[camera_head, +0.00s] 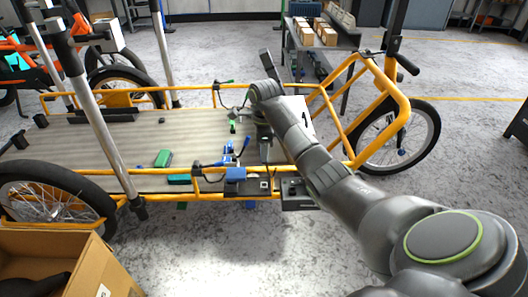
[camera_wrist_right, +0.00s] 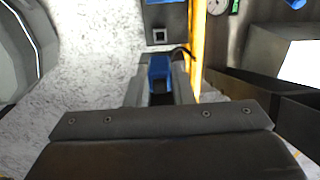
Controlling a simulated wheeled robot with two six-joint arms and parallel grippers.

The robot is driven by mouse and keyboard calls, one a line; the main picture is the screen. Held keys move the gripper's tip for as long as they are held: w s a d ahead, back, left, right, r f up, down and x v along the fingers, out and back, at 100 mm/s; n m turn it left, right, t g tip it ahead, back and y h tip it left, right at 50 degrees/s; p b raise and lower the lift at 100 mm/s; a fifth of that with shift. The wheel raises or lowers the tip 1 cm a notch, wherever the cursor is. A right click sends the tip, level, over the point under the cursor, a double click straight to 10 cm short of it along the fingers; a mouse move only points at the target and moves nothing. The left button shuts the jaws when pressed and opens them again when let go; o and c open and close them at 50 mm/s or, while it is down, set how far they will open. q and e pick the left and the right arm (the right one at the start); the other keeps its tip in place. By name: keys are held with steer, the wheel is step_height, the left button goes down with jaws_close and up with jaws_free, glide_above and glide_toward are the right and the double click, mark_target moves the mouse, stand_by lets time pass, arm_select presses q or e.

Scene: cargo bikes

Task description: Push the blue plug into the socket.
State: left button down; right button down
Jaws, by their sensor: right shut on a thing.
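My right gripper (camera_wrist_right: 160,94) is shut on the blue plug (camera_wrist_right: 159,70), which sits between its fingers in the right wrist view. Just beyond the plug is a square socket (camera_wrist_right: 160,35) with a pale rim on a dark grey block; a gap shows between them. In the head view my right gripper (camera_head: 266,152) points down over the near edge of the bike's bed, and its fingertips and the plug are hard to make out. A small pale-rimmed square, likely the socket (camera_head: 264,184), shows on the bike's near rail. My left gripper is not in view.
The cargo bike's yellow frame (camera_head: 350,100) rises right of my arm. Its flat bed (camera_head: 100,142) carries a green block (camera_head: 163,158) and small blue and green pieces. A cardboard box (camera_head: 60,265) stands at the lower left. A bench (camera_head: 300,65) with boxes is behind.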

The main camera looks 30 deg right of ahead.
steer(key=shift+r+p, duration=1.2)
steer(key=shift+r, duration=0.45)
